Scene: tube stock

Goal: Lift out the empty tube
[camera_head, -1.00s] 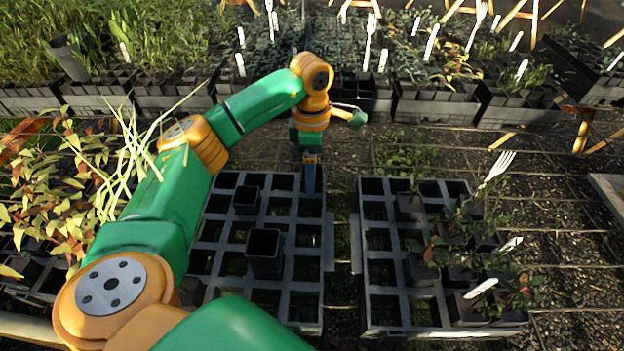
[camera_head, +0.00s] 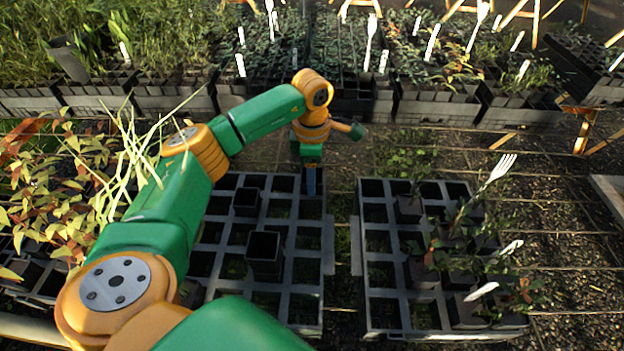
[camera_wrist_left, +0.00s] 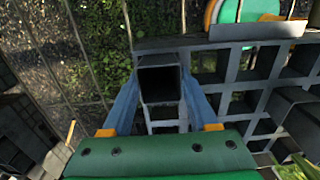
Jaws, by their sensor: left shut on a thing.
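My left gripper (camera_head: 312,181) is down at the far right corner of the left tray (camera_head: 328,250). In the left wrist view, my left gripper (camera_wrist_left: 163,108) is shut on a dark square tube (camera_wrist_left: 160,82), one blue finger on each side. The tube's open top looks empty. How deep it sits in the tray cell cannot be told, and the head view does not show it clearly. Two other black tubes, one farther back (camera_head: 246,201) and one nearer (camera_head: 264,252), stand in the left tray and look empty. My right gripper is not in view.
A right tray (camera_head: 362,300) holds several planted tubes and white labels, with a narrow gap beside the left tray. Crowded plant trays line the back. A leafy plant (camera_head: 50,190) stands at the left. Many left tray cells are bare.

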